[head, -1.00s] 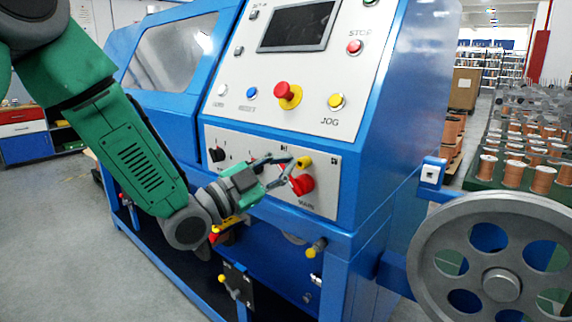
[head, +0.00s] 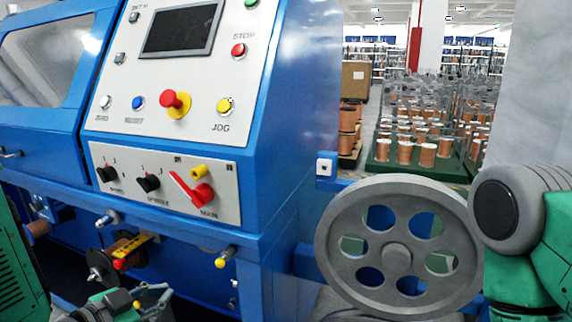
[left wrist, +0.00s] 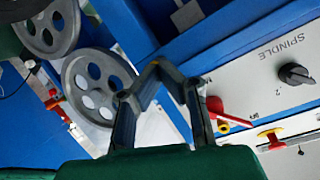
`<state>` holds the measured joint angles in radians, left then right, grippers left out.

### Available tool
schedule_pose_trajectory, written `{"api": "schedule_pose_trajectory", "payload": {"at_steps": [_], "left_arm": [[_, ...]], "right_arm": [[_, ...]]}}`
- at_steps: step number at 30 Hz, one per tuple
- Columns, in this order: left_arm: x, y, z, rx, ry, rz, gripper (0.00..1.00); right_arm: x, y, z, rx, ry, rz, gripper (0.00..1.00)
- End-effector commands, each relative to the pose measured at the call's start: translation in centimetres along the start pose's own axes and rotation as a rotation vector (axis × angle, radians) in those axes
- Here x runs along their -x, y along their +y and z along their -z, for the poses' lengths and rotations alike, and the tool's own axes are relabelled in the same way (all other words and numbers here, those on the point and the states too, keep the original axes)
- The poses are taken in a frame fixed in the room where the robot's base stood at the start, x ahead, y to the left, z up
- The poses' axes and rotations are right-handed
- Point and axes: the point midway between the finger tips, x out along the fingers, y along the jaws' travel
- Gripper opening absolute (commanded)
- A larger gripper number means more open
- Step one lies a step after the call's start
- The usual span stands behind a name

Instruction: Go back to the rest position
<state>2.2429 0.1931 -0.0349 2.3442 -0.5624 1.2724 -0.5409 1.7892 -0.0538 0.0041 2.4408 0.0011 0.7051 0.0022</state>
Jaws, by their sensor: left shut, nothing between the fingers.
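The machine's upper panel (head: 150,100) carries a screen and several buttons. A grey spoked wheel (head: 397,255) stands to the machine's right, close to my right arm. Racks of copper spools (head: 425,150) and a cardboard box (head: 355,80) are behind. A small spool (head: 122,250) sits under the panel.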

Motion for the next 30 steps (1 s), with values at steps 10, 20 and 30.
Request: {"api": "schedule_pose_trajectory", "payload": {"at_steps": [10, 20, 30], "left_arm": [[9.9, 14.1, -19.3, 0.491, -0.84, -0.061, 0.0], [18.1, 19.4, -24.1, 0.668, -1.206, 0.02, 0.0], [18.2, 19.5, -24.1, 0.67, -1.208, 0.02, 0.0]], "right_arm": [[1.3, 0.0, 0.1, 0.001, 0.0, 0.001, 0.0], [1.7, 0.0, 0.1, 0.001, 0.0, 0.0, 0.0], [1.7, 0.0, 0.1, 0.001, 0.0, 0.0, 0.0]]}}
